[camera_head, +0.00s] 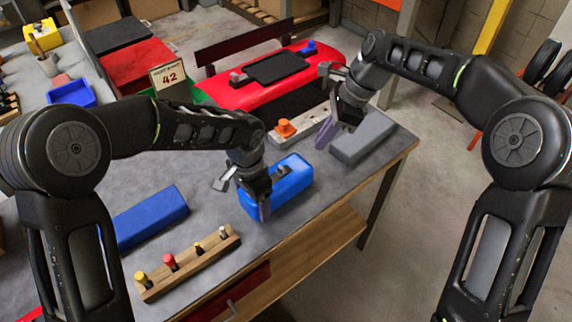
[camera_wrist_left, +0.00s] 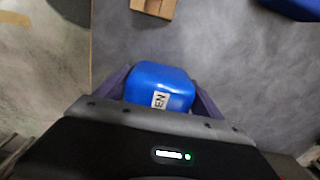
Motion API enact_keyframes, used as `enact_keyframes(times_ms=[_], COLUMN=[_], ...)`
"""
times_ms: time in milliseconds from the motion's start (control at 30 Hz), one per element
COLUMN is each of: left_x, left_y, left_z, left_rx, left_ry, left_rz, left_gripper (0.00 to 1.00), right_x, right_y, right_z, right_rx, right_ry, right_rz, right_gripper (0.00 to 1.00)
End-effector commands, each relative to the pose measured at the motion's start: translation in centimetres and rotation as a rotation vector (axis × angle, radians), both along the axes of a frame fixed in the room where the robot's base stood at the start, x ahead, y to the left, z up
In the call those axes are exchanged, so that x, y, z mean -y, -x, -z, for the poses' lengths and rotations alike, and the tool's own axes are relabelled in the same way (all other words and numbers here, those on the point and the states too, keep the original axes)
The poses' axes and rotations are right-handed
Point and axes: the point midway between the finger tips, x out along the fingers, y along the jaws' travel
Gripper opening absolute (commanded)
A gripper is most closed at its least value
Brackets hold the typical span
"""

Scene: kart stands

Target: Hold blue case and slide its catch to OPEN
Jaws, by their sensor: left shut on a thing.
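The blue case (camera_head: 293,182) lies on the grey workbench, with a small dark catch (camera_head: 283,171) on its top. My left gripper (camera_head: 262,206) is at the case's left end and is shut on it. In the left wrist view the case (camera_wrist_left: 160,84) sits between the two fingers of my left gripper (camera_wrist_left: 163,92), and a white label with part of the word OPEN (camera_wrist_left: 160,100) shows on it. My right gripper (camera_head: 334,130) hangs above the bench, to the upper right of the case and apart from it. Its finger gap is unclear.
A grey block (camera_head: 362,138) and a strip with an orange knob (camera_head: 284,128) lie behind the case. A wooden rack with several coloured-handled tools (camera_head: 190,262) and a long blue box (camera_head: 150,217) lie left. A red kart body (camera_head: 262,92) stands beyond the bench.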

Motion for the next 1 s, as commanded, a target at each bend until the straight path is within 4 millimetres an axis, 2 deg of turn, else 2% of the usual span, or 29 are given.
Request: enact_keyframes(times_ms=[200,467,800,1000], left_x=[0.0,0.0,0.0,0.0], left_y=[0.0,0.0,0.0,0.0], left_z=[0.0,0.0,0.0,0.0], left_rx=[0.000,0.001,0.001,0.001], left_ry=[0.000,0.001,0.001,0.001], left_rz=[0.000,0.000,0.000,0.000], left_gripper=[0.21,0.21,0.21,0.21], right_x=[2.1,3.3,2.7,2.3], right_y=[-0.8,-1.5,-2.0,-2.0], right_z=[0.4,0.3,-0.9,-1.4], right_rx=[0.164,0.461,0.922,1.130], right_ry=[-0.072,-0.138,-0.155,-0.134], right_rz=[-0.356,-0.893,-1.624,-1.951], right_gripper=[0.00,0.00,0.00,0.00])
